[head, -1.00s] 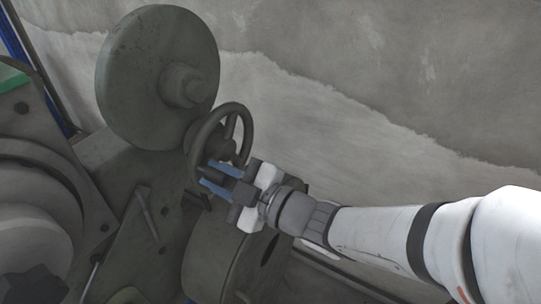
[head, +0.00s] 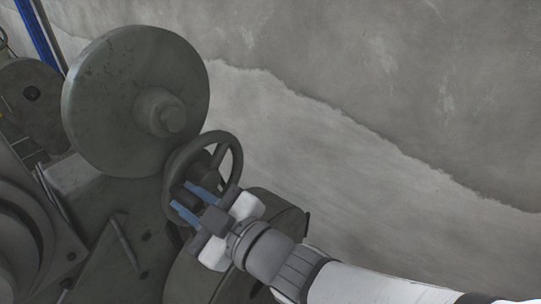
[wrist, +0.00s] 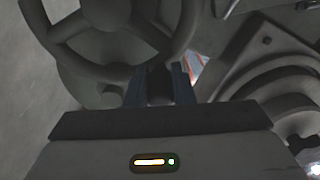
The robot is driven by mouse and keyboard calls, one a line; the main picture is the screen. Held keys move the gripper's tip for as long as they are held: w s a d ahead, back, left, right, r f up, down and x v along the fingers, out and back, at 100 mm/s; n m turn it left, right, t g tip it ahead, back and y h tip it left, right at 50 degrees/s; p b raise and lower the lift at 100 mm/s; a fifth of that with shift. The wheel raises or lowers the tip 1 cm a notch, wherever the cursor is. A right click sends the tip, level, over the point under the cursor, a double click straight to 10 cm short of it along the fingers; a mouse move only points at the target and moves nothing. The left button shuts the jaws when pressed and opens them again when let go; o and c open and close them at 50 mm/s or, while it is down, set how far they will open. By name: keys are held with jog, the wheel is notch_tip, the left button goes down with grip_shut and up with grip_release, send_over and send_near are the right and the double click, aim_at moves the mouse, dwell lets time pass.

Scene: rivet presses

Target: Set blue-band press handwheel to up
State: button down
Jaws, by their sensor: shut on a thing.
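The handwheel (head: 232,158) is a dark grey spoked ring on the side of the press, below a large round disc. My gripper (head: 188,203) is at the lower part of the handwheel, its blue fingers shut on it. The wrist view also shows the handwheel (wrist: 125,70), with its rim and spokes just ahead of my gripper (wrist: 160,80). The fingers close around a dark part at the wheel's lower side; whether this is the rim or a grip on it, I cannot tell. No blue band shows on the press in these views.
The large disc (head: 120,105) with a central hub stands just above the handwheel. A round drum-like part (head: 275,215) lies below and behind my gripper. A bare concrete wall (head: 380,110) fills the right side, with free room before it.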

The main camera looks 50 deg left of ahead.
jog(key=shift+s+r, duration=0.1)
jog(key=shift+r, duration=0.2)
